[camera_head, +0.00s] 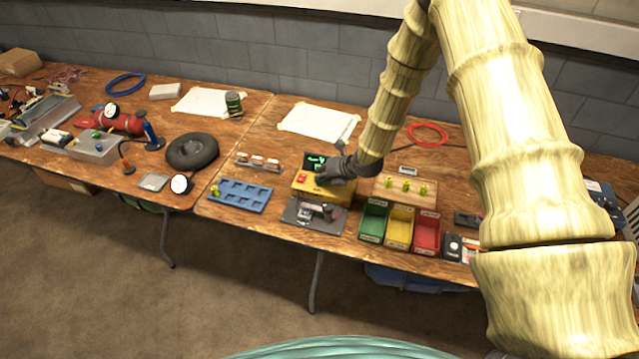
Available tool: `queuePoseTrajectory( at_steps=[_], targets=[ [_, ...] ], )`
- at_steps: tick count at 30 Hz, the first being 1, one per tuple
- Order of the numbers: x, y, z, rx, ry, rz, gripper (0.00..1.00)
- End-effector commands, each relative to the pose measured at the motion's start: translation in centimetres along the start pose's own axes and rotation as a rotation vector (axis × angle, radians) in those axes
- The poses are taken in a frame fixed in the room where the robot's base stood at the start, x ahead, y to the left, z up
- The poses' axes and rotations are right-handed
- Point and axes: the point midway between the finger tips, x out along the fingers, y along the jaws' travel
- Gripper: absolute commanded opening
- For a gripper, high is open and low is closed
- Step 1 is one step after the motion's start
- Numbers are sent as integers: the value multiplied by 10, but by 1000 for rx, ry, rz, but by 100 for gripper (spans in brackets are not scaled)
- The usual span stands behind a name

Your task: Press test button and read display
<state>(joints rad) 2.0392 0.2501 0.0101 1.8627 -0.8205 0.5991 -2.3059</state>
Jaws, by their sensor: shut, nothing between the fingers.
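A yellow tester box (311,188) stands on the right-hand wooden table in the camera_head view. Its dark display (314,161) at the back shows green lit marks, too small to read. A red patch that looks like a button (302,178) is on the left of its top face. My dark gripper (321,177) is shut and empty, low over the top of the box, just right of the red patch. I cannot tell whether its tips touch the box. The gripper and wrist hide the right part of the box's top.
Green, yellow and red bins (426,236) stand right of the box, with a wooden board (396,198) holding yellow-green pieces behind them. A blue tray (239,195) lies to the left. A grey mat (313,222) with parts lies in front.

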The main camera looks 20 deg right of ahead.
Motion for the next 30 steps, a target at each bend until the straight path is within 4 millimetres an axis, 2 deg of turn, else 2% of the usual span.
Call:
queuePoseTrajectory(
  at_steps=[12, 30],
  targets=[
    [0, 0, 0, 0, 1, 0, 0],
    [-11, 8, 7, 1, 1, 0, 0]
  ],
)
